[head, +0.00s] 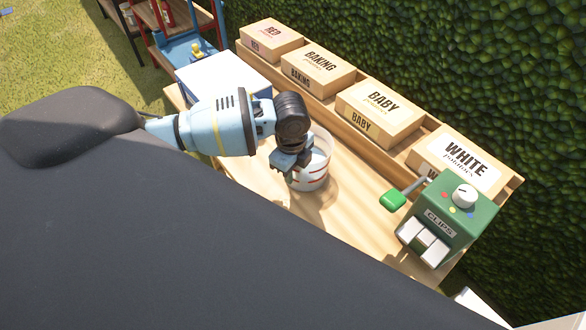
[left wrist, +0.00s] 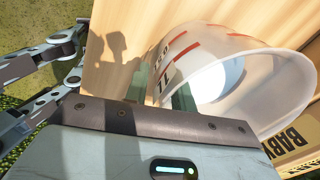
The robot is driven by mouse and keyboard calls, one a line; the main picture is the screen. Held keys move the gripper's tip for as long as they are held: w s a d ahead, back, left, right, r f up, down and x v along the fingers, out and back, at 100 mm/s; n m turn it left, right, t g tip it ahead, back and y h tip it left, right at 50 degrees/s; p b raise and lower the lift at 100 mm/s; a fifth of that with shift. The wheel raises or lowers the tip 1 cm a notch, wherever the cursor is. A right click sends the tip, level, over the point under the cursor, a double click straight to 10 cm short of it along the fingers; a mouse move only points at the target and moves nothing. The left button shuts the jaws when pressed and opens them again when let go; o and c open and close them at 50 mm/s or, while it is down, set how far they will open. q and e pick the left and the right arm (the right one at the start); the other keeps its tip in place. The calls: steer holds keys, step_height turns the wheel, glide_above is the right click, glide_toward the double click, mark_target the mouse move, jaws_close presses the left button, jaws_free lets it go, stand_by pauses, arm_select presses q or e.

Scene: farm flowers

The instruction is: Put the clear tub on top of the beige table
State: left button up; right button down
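The clear tub (head: 318,172), with red marks on its wall, stands on a pale wooden table (head: 350,228), which looks like the beige one. My left gripper (head: 283,172) is at the tub's near left side and hides part of it. In the left wrist view the tub (left wrist: 245,75) fills the right side with its wide rim facing the camera. The left gripper's two green fingers (left wrist: 161,90) stand apart with the tub's wall between them; a gap shows, so it looks open. Whether a finger touches the wall is unclear. My right gripper is not in view.
A green clips machine (head: 452,222) with a lever stands at the table's right end. Potato boxes (head: 378,108) line the back ledge before a hedge. A white box (head: 222,78) is at the left end. Bare wood lies between tub and machine.

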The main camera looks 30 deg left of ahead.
arm_select(q)
step_height(320, 180, up, 12)
steer(key=p, duration=0.1)
steer(key=shift+s+r, duration=0.15)
steer(key=shift+s, duration=0.15)
stand_by(0.7)
steer(key=s+d+f+n+h, duration=0.1)
steer(key=s+d+f, duration=0.2)
steer(key=s+f, duration=0.1)
steer(key=s+d+f+n+h, duration=0.1)
steer(key=s+d+f+n, duration=0.1)
steer(key=s+d+f, duration=0.1)
steer(key=s+d+f+n+t+h, duration=0.1)
steer(key=s+d+f+n, duration=0.1)
steer(key=s+d+f, duration=0.2)
steer(key=shift+s+d+f, duration=0.35)
steer(key=shift+s+d, duration=0.05)
steer(key=shift+s, duration=0.1)
steer(key=s+a+f+n+y, duration=0.1)
steer(key=s+a+f+n, duration=0.1)
steer(key=s+a+n, duration=0.5)
steer(key=s+a+f+n+y, duration=0.15)
steer(key=s+n, duration=0.35)
steer(key=s, duration=0.5)
steer(key=w+d+f+t+h, duration=0.1)
steer(key=w+d+f+t, duration=0.1)
steer(key=w+f+t, duration=0.4)
steer(key=shift+d+f+t, duration=0.35)
steer(key=shift+f+t, duration=0.55)
steer(key=shift+f, duration=1.55)
